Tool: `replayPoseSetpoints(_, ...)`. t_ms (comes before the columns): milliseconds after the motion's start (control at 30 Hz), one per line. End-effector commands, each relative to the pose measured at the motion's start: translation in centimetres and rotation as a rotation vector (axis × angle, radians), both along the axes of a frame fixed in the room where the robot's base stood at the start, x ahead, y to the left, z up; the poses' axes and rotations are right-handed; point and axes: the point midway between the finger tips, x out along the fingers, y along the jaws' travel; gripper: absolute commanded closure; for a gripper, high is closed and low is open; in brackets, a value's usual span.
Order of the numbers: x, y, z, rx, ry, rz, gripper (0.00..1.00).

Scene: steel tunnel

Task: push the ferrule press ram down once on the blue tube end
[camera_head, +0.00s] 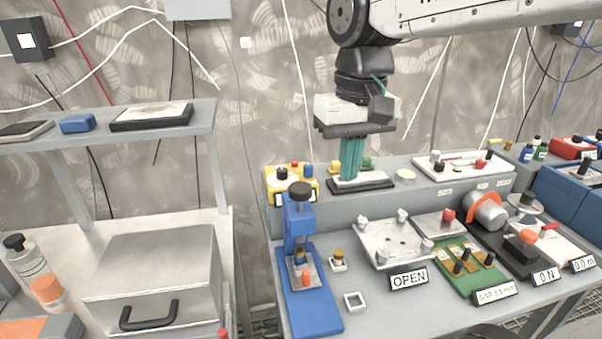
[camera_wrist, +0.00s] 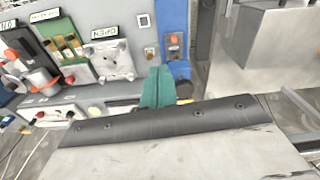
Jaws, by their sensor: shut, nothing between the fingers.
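The blue ferrule press (camera_head: 312,303) stands upright at the front left of the grey bench. Its ram has a dark round knob (camera_head: 300,190) on top. A small metal plate with an orange-red piece (camera_head: 306,277) sits on its base. I cannot make out a blue tube end apart from the blue press. My gripper (camera_head: 351,178) has teal fingers, shut and empty, pointing down behind and to the right of the press knob, apart from it.
An OPEN-labelled fixture (camera_head: 390,243) and a green board (camera_head: 470,268) lie right of the press. A yellow box (camera_head: 278,180) stands close behind it. A metal case (camera_head: 155,275) and shelf (camera_head: 165,141) stand left, across a gap.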

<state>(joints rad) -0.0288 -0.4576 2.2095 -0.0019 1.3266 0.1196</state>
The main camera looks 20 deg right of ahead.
Motion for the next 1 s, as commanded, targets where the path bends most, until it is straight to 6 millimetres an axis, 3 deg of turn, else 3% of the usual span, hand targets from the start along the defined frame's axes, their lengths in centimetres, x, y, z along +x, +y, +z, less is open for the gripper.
replayPoseSetpoints(33, 2.5, 0.3, 1.1, 0.001, 0.014, -0.014, 1.0)
replayPoseSetpoints(200, 9.2, 1.2, 3.8, 0.003, 0.044, -0.066, 1.0)
replayPoseSetpoints(400, 13.4, 1.9, 4.9, 0.004, 0.06, -0.1, 1.0)
replayPoseSetpoints(833, 14.0, 2.0, 5.0, 0.003, 0.064, -0.106, 1.0)
replayPoseSetpoints(1000, 14.0, 2.0, 3.6, 0.003, 0.067, -0.106, 1.0)
